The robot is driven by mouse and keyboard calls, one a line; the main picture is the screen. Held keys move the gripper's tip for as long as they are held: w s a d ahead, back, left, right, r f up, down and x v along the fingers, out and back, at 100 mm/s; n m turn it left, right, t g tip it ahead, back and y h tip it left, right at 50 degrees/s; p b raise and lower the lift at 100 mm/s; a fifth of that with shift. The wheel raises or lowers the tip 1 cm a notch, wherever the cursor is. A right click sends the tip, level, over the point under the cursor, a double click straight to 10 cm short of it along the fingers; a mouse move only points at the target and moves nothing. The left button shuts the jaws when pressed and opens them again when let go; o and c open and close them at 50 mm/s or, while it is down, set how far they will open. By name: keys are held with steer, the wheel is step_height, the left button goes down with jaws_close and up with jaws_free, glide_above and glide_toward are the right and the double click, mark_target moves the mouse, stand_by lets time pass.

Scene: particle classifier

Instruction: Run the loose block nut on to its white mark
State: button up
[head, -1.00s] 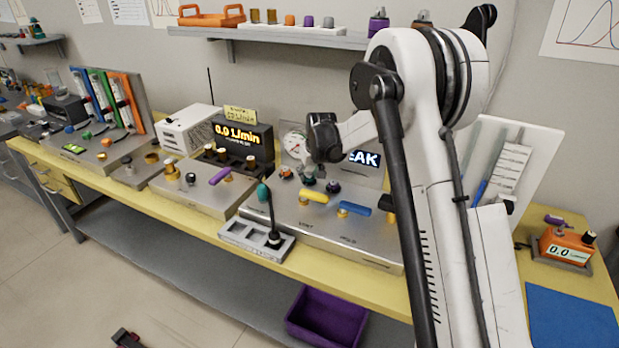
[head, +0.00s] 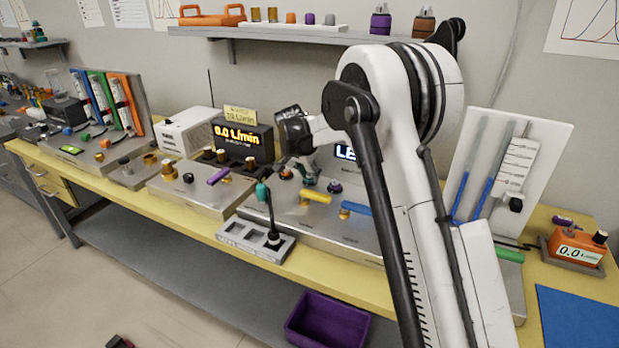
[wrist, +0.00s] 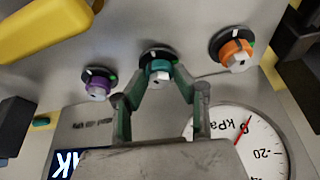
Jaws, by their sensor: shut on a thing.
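In the wrist view, three round block nuts sit on black collars on the grey panel: purple (wrist: 97,84), teal (wrist: 158,67) and orange (wrist: 235,50). My gripper (wrist: 159,76) is shut on the teal nut, one finger on each side. A small green spot shows beside each nut.
A pressure gauge (wrist: 240,145) lies close to my fingers. Yellow (head: 315,196) and blue (head: 356,208) lever handles stand in front of the nuts. A grey holder (head: 250,240) with an upright tool is at the bench's front edge. A white display board (head: 520,165) stands right of my arm.

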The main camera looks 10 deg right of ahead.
steer(key=shift+w+r+m+g+h+b, duration=0.1)
steer(key=shift+m+g+h+b, duration=0.35)
steer(key=shift+m, duration=1.65)
steer(key=o, duration=1.1)
steer(key=shift+a, duration=0.1)
steer(key=v, duration=1.2)
steer(key=shift+w, duration=0.15)
steer(key=shift+r, duration=0.1)
